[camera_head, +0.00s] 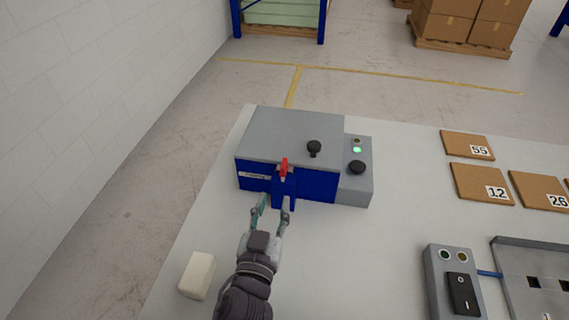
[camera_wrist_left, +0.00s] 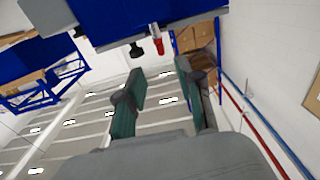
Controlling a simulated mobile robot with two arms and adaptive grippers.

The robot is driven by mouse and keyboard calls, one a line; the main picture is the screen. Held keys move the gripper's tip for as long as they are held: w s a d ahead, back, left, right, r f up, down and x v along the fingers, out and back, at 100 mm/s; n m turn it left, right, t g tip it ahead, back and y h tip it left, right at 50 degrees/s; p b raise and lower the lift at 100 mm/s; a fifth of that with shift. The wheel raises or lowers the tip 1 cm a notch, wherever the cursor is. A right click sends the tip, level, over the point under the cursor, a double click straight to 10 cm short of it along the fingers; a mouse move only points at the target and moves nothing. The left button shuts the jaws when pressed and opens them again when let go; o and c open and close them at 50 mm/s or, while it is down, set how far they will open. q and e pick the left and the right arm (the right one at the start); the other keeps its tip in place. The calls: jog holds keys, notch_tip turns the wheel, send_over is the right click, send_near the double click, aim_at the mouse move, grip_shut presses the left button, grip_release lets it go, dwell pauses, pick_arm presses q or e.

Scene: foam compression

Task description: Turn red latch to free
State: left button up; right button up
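The red latch (camera_head: 284,167) stands at the front edge of a grey and blue box (camera_head: 300,133), above a blue bracket on its front. It also shows near the top of the left wrist view (camera_wrist_left: 157,42), beside a black knob (camera_wrist_left: 136,50). My left gripper (camera_head: 272,205) is open and empty, just in front of the box and below the latch, with its fingers apart. In the left wrist view the two green fingers (camera_wrist_left: 160,78) are spread, and the latch appears beyond the tips, not between them. My right gripper is in neither view.
A black knob (camera_head: 314,147) sits on the lid. A side panel (camera_head: 355,185) has a lit green lamp. A pale block (camera_head: 197,275) lies near the table's left edge. A switch box (camera_head: 439,280), a metal tray (camera_head: 515,270) and numbered brown pads (camera_head: 482,184) are at right.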

aim_at(282, 171)
pick_arm(q)
jog(key=w, duration=0.3)
jog(key=w+d+p, duration=0.1)
jog(key=w, duration=0.3)
jog(key=w+d+p, duration=0.1)
jog(key=w, duration=0.3)
jog(key=shift+w, duration=0.2)
grip_shut()
